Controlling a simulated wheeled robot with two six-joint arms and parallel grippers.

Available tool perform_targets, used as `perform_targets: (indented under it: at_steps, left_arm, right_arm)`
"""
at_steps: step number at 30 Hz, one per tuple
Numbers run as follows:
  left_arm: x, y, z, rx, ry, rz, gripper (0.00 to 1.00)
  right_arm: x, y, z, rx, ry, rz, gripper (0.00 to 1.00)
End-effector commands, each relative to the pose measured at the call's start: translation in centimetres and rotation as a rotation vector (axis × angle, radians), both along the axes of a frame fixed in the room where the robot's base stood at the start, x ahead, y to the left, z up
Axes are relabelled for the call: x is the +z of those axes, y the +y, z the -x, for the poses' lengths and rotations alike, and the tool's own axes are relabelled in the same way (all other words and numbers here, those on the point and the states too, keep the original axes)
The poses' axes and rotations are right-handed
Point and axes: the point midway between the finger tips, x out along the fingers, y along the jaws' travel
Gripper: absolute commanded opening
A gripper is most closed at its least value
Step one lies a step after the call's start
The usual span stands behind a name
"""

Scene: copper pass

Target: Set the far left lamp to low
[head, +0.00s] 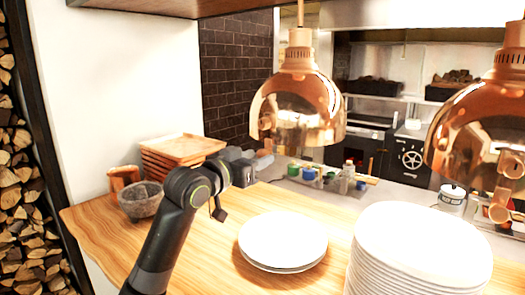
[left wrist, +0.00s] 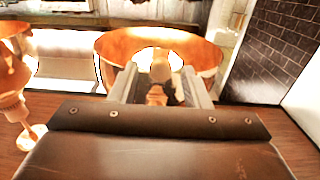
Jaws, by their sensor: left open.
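The far left lamp (head: 300,105) is a shiny copper dome hanging over the wooden counter. My left gripper (head: 264,158) is at its lower left edge in the head view. In the left wrist view the copper lamp rim (left wrist: 110,45) spans the space beyond my open left gripper (left wrist: 162,85). A copper-coloured knob (left wrist: 156,95) shows between the two fingers, partly hidden by the gripper body. I cannot tell whether a finger touches it. The lamp's setting cannot be read. My right gripper is not in view.
A second copper lamp (head: 480,125) with a knob (head: 499,212) hangs at the right. Below are white plates (head: 283,240), a tall plate stack (head: 420,245), a stone bowl (head: 141,200) and stacked wooden trays (head: 180,150). Small containers (head: 330,177) stand behind. Bare counter (head: 215,245) lies left of the plates.

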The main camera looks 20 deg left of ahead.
Motion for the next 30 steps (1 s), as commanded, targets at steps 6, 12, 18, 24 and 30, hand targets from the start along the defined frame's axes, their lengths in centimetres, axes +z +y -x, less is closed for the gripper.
perform_targets:
  at_steps: [6,12,18,24,30]
  left_arm:
    - [0.1,-0.8,-2.2,-0.001,0.002,0.002,0.43]
    - [0.0,-1.0,-2.9,0.0,0.0,0.0,0.43]
    - [0.0,-1.0,-2.9,0.0,0.0,0.0,0.43]
    - [0.0,-1.0,-2.9,0.0,0.0,0.0,0.19]
    - [0.0,-1.0,-2.8,0.0,0.0,0.001,0.0]
  right_arm:
    - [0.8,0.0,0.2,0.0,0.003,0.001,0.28]
    - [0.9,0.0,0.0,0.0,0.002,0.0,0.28]
    - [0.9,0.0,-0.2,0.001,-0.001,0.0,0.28]
    - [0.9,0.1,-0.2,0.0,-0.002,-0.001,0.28]
    - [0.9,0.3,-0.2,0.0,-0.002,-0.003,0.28]
